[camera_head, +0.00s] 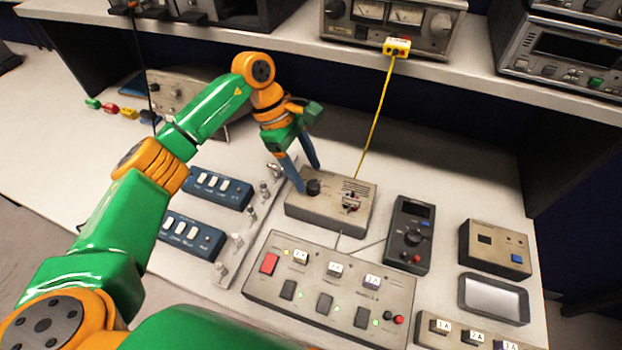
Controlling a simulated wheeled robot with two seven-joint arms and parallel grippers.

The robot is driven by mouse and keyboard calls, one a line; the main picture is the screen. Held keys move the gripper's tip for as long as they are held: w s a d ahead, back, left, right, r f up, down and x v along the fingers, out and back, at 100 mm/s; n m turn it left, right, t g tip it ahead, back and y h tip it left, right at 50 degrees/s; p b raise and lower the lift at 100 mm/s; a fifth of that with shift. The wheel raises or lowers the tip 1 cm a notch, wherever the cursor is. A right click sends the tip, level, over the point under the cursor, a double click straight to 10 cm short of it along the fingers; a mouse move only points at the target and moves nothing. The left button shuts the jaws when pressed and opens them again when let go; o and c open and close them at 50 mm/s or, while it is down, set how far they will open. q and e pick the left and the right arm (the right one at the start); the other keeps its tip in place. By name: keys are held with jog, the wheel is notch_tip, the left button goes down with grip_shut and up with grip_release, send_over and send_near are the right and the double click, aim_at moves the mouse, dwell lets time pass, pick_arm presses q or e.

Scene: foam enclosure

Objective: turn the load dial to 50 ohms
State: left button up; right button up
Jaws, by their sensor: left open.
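A black dial (313,187) sits on the left part of the top of a beige box (332,213) in the middle of the bench. I take it for the load dial; its scale and pointer are too small to read. My left gripper (309,179) comes down from above with its two blue fingers apart, one at the left of the dial and one behind it. I cannot tell whether either finger touches the dial. My right gripper is not in view.
A yellow cable (374,116) runs from the box to a yellow plug (397,46) on the shelf. A switch panel (329,287) lies in front, with a black meter (408,234) to the right. Blue switch boxes (218,188) stand left. Clear bench lies behind the meter.

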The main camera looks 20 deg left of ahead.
aim_at(313, 184)
pick_arm(q)
jog(key=shift+p+x, duration=0.4)
jog(key=shift+x, duration=0.8)
jog(key=shift+s+d+f, duration=0.1)
jog(key=shift+s+f, duration=0.05)
jog(key=shift+f, duration=0.25)
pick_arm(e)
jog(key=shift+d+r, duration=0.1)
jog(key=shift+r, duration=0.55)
pick_arm(q)
grip_shut()
